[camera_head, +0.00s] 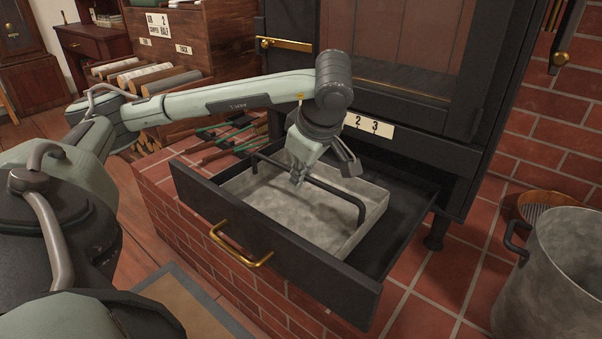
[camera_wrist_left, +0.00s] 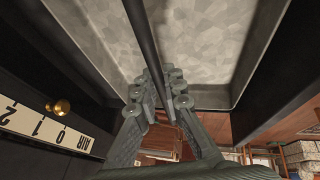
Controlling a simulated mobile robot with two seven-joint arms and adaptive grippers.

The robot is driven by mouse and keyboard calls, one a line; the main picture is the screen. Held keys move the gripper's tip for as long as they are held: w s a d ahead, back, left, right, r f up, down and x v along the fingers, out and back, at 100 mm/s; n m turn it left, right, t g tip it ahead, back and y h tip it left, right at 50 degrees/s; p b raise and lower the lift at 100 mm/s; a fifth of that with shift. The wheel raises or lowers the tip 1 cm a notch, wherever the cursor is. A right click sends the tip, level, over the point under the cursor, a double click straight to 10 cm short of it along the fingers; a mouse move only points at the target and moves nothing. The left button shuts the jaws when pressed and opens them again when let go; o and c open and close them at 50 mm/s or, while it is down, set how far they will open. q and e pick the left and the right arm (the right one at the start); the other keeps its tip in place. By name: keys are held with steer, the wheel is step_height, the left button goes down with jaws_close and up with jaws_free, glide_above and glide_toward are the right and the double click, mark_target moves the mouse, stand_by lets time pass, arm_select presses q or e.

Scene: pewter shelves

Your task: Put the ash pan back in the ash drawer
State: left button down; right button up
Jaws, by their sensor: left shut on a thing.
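The grey metal ash pan (camera_head: 318,219) sits within the walls of the pulled-out black ash drawer (camera_head: 322,286), toward its left side. I cannot tell whether its underside rests on the drawer floor. The pan is empty and has a black bar handle (camera_head: 338,192) arching over it. My left gripper (camera_head: 297,179) is shut on this handle above the pan. In the left wrist view the fingers (camera_wrist_left: 161,88) close around the handle (camera_wrist_left: 143,38), with the pan's mottled floor (camera_wrist_left: 195,40) behind. My right gripper is not in view.
The drawer has a brass pull (camera_head: 238,249) and juts from the black stove (camera_head: 385,60) over a brick hearth (camera_head: 205,240). Bare drawer floor (camera_head: 412,212) shows right of the pan. A metal bucket (camera_head: 555,275) stands at the right. Tools (camera_head: 222,140) and logs (camera_head: 150,80) lie left.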

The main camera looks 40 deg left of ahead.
arm_select(q)
steer(key=shift+r, duration=0.1)
steer(key=c, duration=1.7)
jaws_free()
steer(key=shift+o, duration=0.7)
steer(key=shift+v, duration=1.2)
steer(key=v, duration=0.9)
steer(key=shift+d+r, duration=0.2)
steer(key=shift+r, duration=0.05)
steer(key=shift+s, duration=0.1)
